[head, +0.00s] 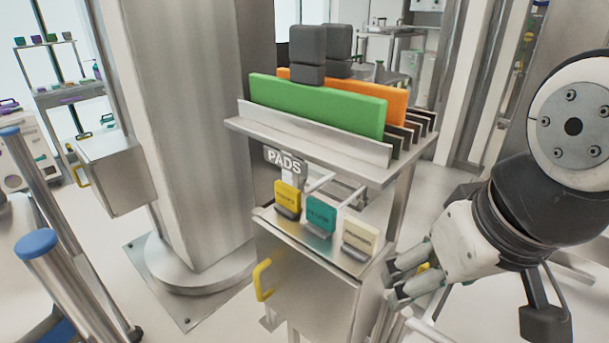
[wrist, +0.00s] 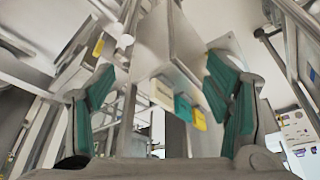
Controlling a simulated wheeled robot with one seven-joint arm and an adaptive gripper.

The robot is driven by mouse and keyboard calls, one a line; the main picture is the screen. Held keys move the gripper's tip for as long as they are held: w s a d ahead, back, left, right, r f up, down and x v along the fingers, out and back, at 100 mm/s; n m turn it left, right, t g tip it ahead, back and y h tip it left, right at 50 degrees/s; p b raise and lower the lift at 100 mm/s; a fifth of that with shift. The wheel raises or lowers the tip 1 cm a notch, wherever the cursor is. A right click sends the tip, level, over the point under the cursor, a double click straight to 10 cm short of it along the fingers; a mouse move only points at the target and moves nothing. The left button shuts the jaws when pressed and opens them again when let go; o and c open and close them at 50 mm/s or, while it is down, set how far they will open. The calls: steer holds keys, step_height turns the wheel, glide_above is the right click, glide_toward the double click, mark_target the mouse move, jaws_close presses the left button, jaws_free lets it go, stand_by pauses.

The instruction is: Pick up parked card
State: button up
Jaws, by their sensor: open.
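Three cards stand in small holders on top of a metal box: a yellow card (head: 287,196), a teal card (head: 320,214) and a cream card (head: 360,237). Which one is the parked card I cannot tell. My gripper (head: 394,284) is open and empty, right of the box and closest to the cream card, apart from it. In the wrist view my gripper (wrist: 160,72) has its two green-padded fingers spread wide. Between them, farther off, show the cream card (wrist: 162,94), the teal card (wrist: 183,107) and the yellow card (wrist: 199,119).
A rack (head: 310,148) with a PADS sign stands above and behind the cards, holding green (head: 315,106) and orange boards. The metal box (head: 305,280) has a yellow handle. A thick column (head: 190,130) rises at left. Blue-capped posts (head: 36,243) stand at far left.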

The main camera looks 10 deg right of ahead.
mark_target(378, 239)
steer(key=shift+w, duration=0.1)
steer(key=c, duration=0.7)
steer(key=shift+w+f+n, duration=0.15)
steer(key=shift+w+n, duration=0.05)
steer(key=shift+n, duration=0.1)
steer(key=shift+c, duration=0.7)
steer(key=w+d+f+n+y+p, duration=0.35)
steer(key=w+d+f+n, duration=0.4)
steer(key=d, duration=0.25)
steer(key=shift+g+h, duration=0.35)
steer(key=shift+g, duration=0.05)
steer(key=w+a+p, duration=0.1)
steer(key=w+a, duration=0.1)
steer(key=w, duration=0.1)
steer(key=w+a+p, duration=0.1)
steer(key=w+a, duration=0.2)
steer(key=w+a+p, duration=0.1)
steer(key=w+a, duration=0.1)
steer(key=w, duration=0.1)
steer(key=shift+w+a+f+p, duration=0.1)
steer(key=shift+a+f+p, duration=0.1)
steer(key=shift+f+p, duration=0.2)
steer(key=shift+x, duration=1.1)
steer(key=shift+w+a+f, duration=0.1)
steer(key=shift+w+f, duration=0.1)
steer(key=shift+f, duration=0.2)
